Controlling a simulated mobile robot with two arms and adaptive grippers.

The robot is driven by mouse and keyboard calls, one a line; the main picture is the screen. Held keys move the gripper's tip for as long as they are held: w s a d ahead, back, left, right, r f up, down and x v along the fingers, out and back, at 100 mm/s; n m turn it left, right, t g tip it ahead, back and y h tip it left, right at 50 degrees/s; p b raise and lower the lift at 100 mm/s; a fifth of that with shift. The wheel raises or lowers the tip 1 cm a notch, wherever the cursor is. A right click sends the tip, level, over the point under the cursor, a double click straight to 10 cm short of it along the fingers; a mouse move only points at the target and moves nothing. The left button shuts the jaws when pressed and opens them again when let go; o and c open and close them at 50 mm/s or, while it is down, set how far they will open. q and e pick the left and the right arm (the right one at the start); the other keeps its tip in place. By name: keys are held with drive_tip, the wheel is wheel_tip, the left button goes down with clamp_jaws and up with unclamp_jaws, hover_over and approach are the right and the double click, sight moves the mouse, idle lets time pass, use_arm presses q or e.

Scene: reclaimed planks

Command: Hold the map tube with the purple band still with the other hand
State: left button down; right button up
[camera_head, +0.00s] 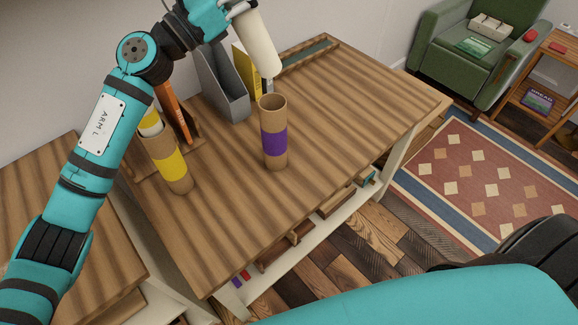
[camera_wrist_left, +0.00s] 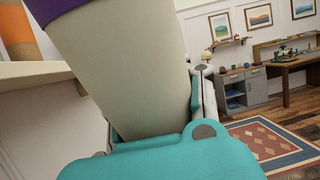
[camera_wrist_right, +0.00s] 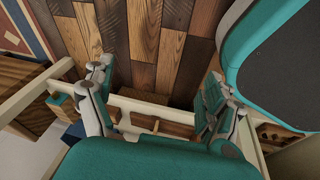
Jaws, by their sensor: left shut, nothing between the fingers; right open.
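The map tube with the purple band (camera_head: 274,143) stands upright on the desk, its open end up. My left gripper (camera_head: 240,12), partly cut off by the top edge, is at a thick cream roll (camera_head: 259,48). The roll hangs tilted in the air, its lower end just above and behind the purple-banded tube. In the left wrist view the roll (camera_wrist_left: 125,75) passes along the fingers and shows purple at its far end; it hides much of the gripper. My right gripper (camera_wrist_right: 155,100) is open and empty, over the floor and desk edge in the right wrist view, away from the tube.
A yellow-banded tube (camera_head: 168,165) with a roll in it stands at the desk's left. The desk's right and front (camera_head: 340,110) are clear. A green armchair (camera_head: 465,50) stands beyond.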

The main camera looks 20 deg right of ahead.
drive_tip(key=w+d+r+n+t, duration=0.1)
drive_tip(key=w+d+r+t, duration=0.4)
drive_tip(key=w+d+r, duration=1)
drive_tip(key=w+r+n+t+y, duration=0.1)
drive_tip(key=w+r+t, duration=0.1)
drive_tip(key=w+r, duration=0.45)
drive_tip(key=w+r+n+t+y, duration=0.1)
drive_tip(key=w+r, duration=0.2)
drive_tip(key=r, duration=0.6)
drive_tip(key=w+a+r+n+t+y, duration=0.1)
drive_tip(key=w+a+r+n, duration=0.15)
drive_tip(key=a+r, duration=0.3)
use_arm(q)
drive_tip(key=shift+d, duration=0.1)
use_arm(e)
drive_tip(key=m+t+h, duration=0.2)
drive_tip(key=m+t, duration=0.4)
drive_tip(key=m, duration=0.2)
approach(274, 140)
drive_tip(key=shift+n, duration=0.25)
drive_tip(key=f, duration=0.1)
drive_tip(key=w+f, duration=0.1)
drive_tip(key=d+f, duration=0.1)
drive_tip(key=shift+w+d+f, duration=0.1)
drive_tip(key=shift+w+f, duration=0.05)
drive_tip(key=shift+f, duration=0.25)
drive_tip(key=shift+w+r, duration=0.1)
drive_tip(key=shift+w, duration=0.5)
drive_tip(key=w, duration=1.1)
